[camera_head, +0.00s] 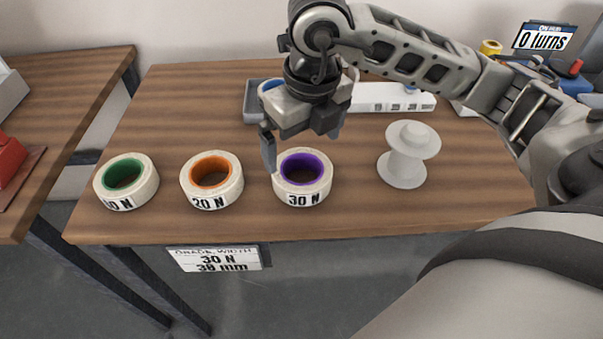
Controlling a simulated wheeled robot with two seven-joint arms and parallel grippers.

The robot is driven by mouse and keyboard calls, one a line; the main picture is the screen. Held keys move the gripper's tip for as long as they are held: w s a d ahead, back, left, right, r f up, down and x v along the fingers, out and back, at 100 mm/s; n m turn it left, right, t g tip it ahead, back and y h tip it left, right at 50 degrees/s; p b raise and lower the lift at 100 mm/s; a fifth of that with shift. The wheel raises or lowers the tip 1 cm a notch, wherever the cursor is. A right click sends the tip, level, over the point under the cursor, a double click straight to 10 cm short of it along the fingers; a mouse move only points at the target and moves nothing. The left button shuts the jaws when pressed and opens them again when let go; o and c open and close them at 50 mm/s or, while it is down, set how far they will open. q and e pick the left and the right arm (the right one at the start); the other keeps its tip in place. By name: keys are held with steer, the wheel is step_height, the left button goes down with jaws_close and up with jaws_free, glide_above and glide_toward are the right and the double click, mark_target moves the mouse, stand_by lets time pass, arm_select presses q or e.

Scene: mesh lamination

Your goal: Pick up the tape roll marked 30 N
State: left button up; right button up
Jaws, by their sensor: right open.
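The tape roll marked 30 N (302,198) lies flat on the wooden table, a white roll with a purple core. My right gripper (300,150) points down just above and behind it. The gripper is open and holds nothing that I can see. I cannot tell whether the finger touches the roll. My left gripper is not in view.
To the left lie the 20 N roll (211,203) with an orange core and a roll with a green core (126,201). A white spool (404,172) stands to the right. A grey tray (254,102) and a white device (392,98) are behind. A label (214,259) hangs below the front edge.

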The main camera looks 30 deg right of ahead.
mark_target(300, 181)
steer(key=f, duration=0.7)
steer(key=shift+w+f+p, duration=0.25)
steer(key=shift+w+p, duration=0.05)
steer(key=shift+c, duration=0.3)
steer(key=shift+r, duration=0.1)
steer(key=c, duration=0.7)
